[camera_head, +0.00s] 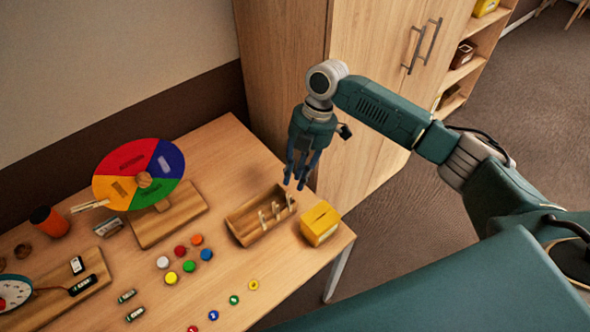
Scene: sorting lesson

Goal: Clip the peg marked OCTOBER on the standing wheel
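The standing wheel (125,160) has red, blue, green and yellow sectors and stands on a wooden base (185,213) at the back left of the table. A pale peg (90,205) is at its lower left rim and looks clipped there. Several pale pegs (263,219) stand in an open wooden box (246,234) at the table's right side. No lettering on the pegs is readable, so I cannot tell which is marked OCTOBER. My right gripper (296,180) hangs above the box's far right end, its fingers apart and nothing seen between them. My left gripper is out of view.
A yellow slotted box (320,224) stands right of the peg box, near the table edge. Coloured caps (190,266) and small discs (234,299) lie in front. A tall cabinet (370,60) rises behind my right gripper.

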